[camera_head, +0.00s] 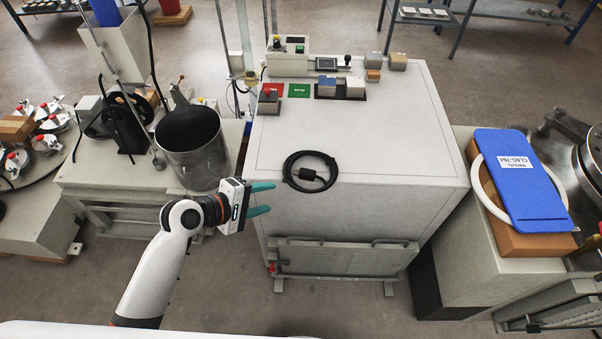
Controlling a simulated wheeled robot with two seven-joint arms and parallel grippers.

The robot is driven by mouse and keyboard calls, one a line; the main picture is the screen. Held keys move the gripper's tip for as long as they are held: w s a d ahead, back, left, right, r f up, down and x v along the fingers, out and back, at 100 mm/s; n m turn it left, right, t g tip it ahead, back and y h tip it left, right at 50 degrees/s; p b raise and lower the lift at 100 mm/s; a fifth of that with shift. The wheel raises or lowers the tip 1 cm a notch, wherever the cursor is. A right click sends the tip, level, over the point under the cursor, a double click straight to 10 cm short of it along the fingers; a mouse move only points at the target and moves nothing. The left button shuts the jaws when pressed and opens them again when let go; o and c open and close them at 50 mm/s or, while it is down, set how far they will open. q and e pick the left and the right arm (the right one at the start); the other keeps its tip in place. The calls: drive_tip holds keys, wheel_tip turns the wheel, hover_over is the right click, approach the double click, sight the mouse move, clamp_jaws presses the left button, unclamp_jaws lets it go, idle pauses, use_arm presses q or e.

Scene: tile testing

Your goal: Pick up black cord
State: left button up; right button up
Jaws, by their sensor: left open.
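The black cord (309,171) lies coiled in a ring on the white top of the machine cabinet (400,145), near its front edge. A small dark plug or block lies at the coil's lower right. My left gripper (262,198) has teal fingers that are apart and empty. It is in front of the cabinet's left front corner, to the left of and nearer than the cord, and does not touch it. My right gripper does not show.
Behind the cord stand a red pad (270,92), a green pad (299,90), small blocks (397,61) and a control unit (327,63). A metal bucket (193,150) stands left. A blue panel (522,185) lies right. The cabinet top around the cord is clear.

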sight(298, 189)
use_arm(q)
drive_tip(key=shift+x, duration=5.7)
drive_tip(key=shift+a+f, duration=0.1)
drive_tip(key=shift+a, duration=0.1)
drive_tip(key=shift+c, duration=0.2)
clamp_jaws()
